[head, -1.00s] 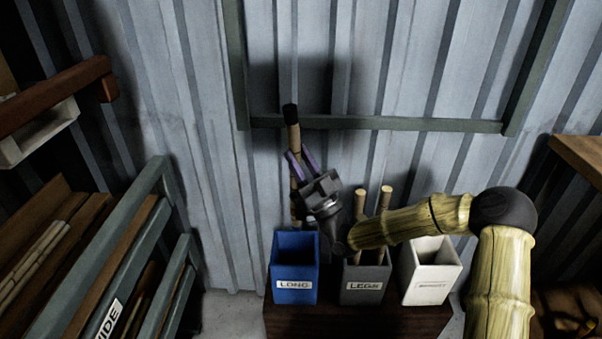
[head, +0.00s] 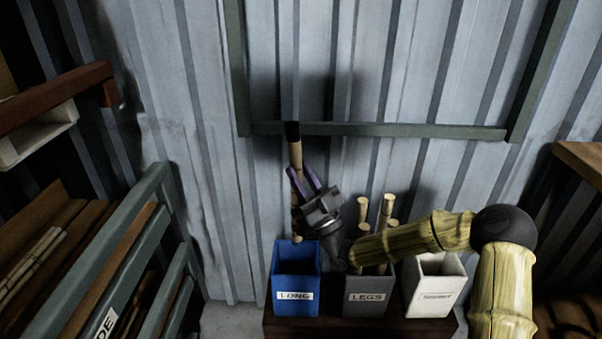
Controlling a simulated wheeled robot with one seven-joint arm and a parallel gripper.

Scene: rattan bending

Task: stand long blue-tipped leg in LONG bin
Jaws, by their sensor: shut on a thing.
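My gripper (head: 303,180) has purple fingers shut on a long bamboo leg (head: 295,157). The leg is nearly upright, and its top end is capped with a tip (head: 292,131) that looks black here; I cannot make out any blue. The leg runs down behind the fingers, and its lower end (head: 297,238) shows at the back rim of the blue LONG bin (head: 295,297). I cannot tell whether that end is just above the mouth or slightly inside. The bin's visible interior looks empty.
A grey LEGS bin (head: 368,302) with several bamboo pieces (head: 386,212) stands right of the blue bin, under my arm. A white bin (head: 431,290) is further right. A corrugated wall with a green rail (head: 400,130) is close behind. Shelving (head: 120,260) stands left.

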